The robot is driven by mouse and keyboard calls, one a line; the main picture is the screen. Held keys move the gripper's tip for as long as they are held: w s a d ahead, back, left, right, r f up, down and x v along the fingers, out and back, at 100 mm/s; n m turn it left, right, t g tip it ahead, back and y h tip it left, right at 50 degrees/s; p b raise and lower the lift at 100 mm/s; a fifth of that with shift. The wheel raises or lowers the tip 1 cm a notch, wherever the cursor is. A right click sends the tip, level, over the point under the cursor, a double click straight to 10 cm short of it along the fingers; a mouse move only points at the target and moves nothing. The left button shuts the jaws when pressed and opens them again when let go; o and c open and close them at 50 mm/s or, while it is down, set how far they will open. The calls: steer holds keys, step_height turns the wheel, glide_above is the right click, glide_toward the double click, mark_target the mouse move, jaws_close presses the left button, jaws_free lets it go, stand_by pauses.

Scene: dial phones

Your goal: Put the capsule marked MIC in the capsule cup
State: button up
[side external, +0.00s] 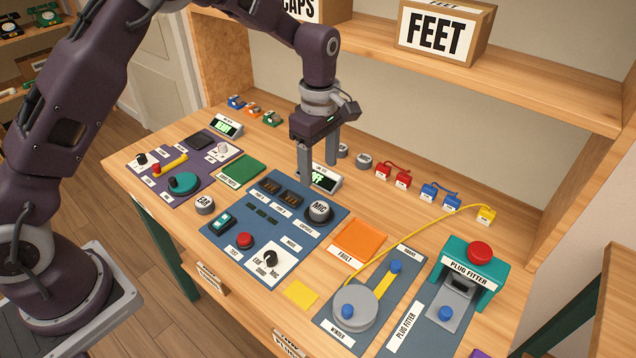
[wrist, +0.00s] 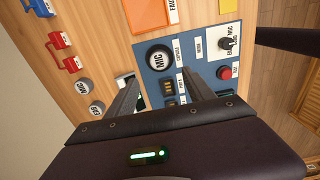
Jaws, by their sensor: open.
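A grey round capsule marked MIC (side external: 319,208) sits upright on the blue panel (side external: 300,240), at the spot labelled CAPSULE. In the wrist view this capsule (wrist: 158,58) is seated inside a dark ring, the capsule cup (wrist: 148,66). My gripper (side external: 318,170) is open and empty, with its fingers pointing down above the back edge of the panel. It is apart from the seated capsule. In the wrist view my gripper (wrist: 162,82) has its fingers spread just short of the cup. Another grey capsule that appears marked MIC (wrist: 85,87) stands behind the panel.
A grey EAR capsule (side external: 204,204) stands left of the panel. A small display (side external: 322,179) stands near my fingers. Red connectors (side external: 393,174), blue connectors (side external: 440,194) and a yellow wire (side external: 430,218) lie to the right. A shelf (side external: 480,60) overhangs the back.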

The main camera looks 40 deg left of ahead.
steer(key=shift+r, duration=0.45)
steer(key=s+a+r+m+t, duration=0.25)
steer(key=s+r+m, duration=0.55)
steer(key=s+r, duration=0.6)
steer(key=s+a+r+m+t, duration=0.1)
steer(key=s+m, duration=0.4)
steer(key=s, duration=0.3)
steer(key=s+a+r+m+t, duration=0.1)
steer(key=s+m+t, duration=0.1)
steer(key=s+m, duration=0.3)
steer(key=s, duration=0.3)
steer(key=shift+s+a+r, duration=0.2)
steer(key=shift+s+r, duration=0.05)
steer(key=shift+s, duration=0.15)
